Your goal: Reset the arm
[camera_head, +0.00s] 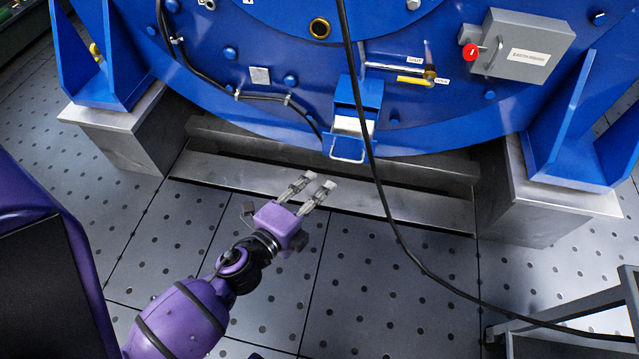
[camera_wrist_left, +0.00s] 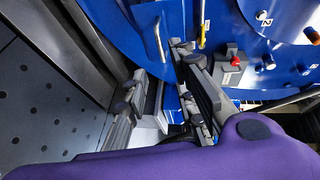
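My left arm (camera_head: 190,312), purple with black joints, reaches in from the lower left of the head view. Its gripper (camera_head: 319,181) has its two grey fingers apart with nothing between them. It is over the floor in front of the blue motor housing (camera_head: 300,75), below a blue bracket with a metal handle (camera_head: 348,156). In the left wrist view the gripper (camera_wrist_left: 160,68) also shows spread fingers, with the blue housing beyond them. My right gripper is in neither view.
A black cable (camera_head: 388,222) hangs down past the gripper's right and runs along the floor. Grey pedestals (camera_head: 125,130) carry the housing. A grey box with a red knob (camera_head: 471,52) is upper right. A grey frame (camera_head: 560,315) stands lower right.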

